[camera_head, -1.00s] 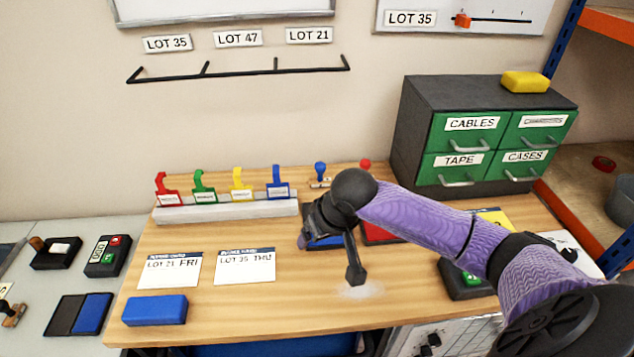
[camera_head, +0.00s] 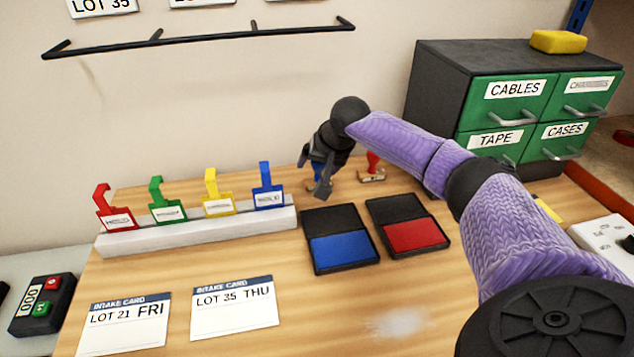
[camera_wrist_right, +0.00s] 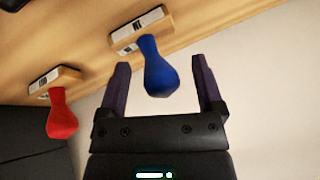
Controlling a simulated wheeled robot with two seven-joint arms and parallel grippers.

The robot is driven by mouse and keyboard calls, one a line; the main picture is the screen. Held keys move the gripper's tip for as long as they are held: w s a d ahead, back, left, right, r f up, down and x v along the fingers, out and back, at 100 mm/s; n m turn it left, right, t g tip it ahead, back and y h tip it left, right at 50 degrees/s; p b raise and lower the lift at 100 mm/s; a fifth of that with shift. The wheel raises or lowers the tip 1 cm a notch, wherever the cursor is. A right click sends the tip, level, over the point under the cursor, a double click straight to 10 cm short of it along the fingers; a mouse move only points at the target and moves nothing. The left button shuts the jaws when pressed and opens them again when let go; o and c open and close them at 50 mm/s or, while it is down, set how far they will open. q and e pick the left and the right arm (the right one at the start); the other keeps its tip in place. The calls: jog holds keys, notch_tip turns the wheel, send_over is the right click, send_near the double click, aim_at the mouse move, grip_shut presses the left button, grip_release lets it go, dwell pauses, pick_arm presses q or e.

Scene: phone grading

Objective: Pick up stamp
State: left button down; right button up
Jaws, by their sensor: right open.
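The blue-handled stamp is mostly hidden behind my right gripper (camera_head: 318,178) in the head view. In the right wrist view the blue stamp (camera_wrist_right: 158,68) stands with its handle between the two open, dark fingers of my right gripper (camera_wrist_right: 163,85). The red-handled stamp (camera_head: 373,168) stands just to the right in the head view. It also shows at the left of the right wrist view (camera_wrist_right: 60,112). My left gripper is not in view.
A blue ink pad (camera_head: 342,250) and a red ink pad (camera_head: 413,235) lie open in front of the stamps. A grey rack (camera_head: 200,236) with coloured tags is to the left. A black cabinet (camera_head: 440,90) with green drawers stands to the right. Two intake cards lie front left.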

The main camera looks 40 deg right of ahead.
jog(key=shift+w+f, duration=0.15)
jog(key=shift+f, duration=0.1)
jog(key=shift+r, duration=0.1)
jog(key=shift+c, duration=0.2)
grip_shut()
